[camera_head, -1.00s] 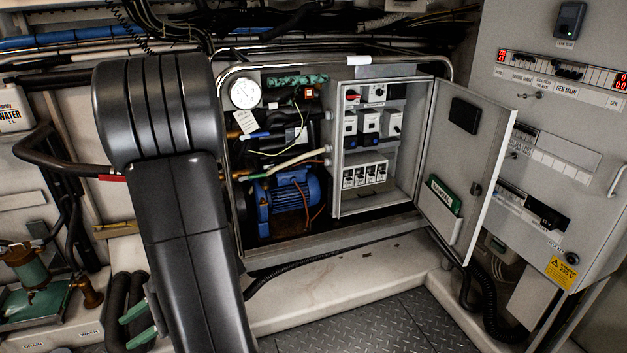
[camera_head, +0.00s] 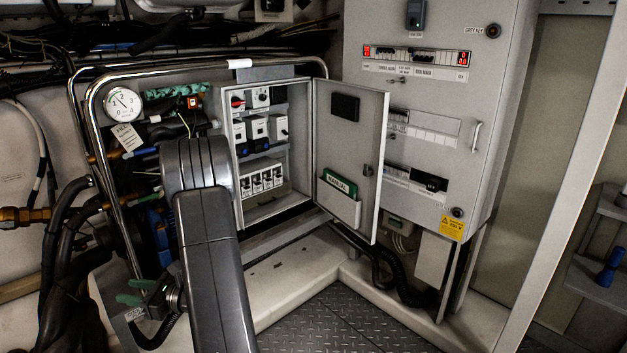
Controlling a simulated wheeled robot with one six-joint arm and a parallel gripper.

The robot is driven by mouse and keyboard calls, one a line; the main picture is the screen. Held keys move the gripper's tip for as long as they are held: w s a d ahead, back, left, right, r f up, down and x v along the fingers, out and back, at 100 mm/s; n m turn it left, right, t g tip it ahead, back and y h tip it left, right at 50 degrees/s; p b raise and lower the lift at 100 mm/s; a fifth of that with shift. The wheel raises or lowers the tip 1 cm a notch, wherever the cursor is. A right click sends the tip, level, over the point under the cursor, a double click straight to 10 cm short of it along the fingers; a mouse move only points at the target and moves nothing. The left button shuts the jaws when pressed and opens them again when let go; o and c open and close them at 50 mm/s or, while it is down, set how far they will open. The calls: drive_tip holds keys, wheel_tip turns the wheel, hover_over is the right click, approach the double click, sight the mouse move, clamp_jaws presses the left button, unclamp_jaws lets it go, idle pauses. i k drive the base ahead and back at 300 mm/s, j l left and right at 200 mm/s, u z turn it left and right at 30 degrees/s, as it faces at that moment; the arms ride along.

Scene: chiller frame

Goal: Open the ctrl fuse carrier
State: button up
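The open control box (camera_head: 272,212) holds a row of several white fuse carriers (camera_head: 262,179) on its lower level. They look upright and closed; their labels are too small to read, so I cannot tell which is ctrl. My gripper (camera_head: 132,307), with green fingers, is low on the left, below and well apart from the box. Its fingers look parted, with nothing visible between them. My dark arm stands in front of the box's left side and hides part of the pump area.
The box door (camera_head: 348,150) stands open to the right, with a green booklet in its pocket. A chrome rail (camera_head: 110,215) frames the unit. A grey switch cabinet (camera_head: 490,120) stands at right. Hoses crowd the left; the plate floor (camera_head: 330,325) is clear.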

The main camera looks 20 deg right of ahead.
sight(276, 178)
drive_tip(key=i+l+z, duration=0.1)
drive_tip(key=i+z, duration=0.15)
drive_tip(key=z, duration=0.2)
drive_tip(key=i+z, duration=0.3)
drive_tip(key=z, duration=0.15)
drive_tip(key=i+j+z, duration=0.1)
drive_tip(key=i+z, duration=0.15)
drive_tip(key=z, duration=0.25)
drive_tip(key=i+j, duration=0.35)
drive_tip(key=i, duration=0.15)
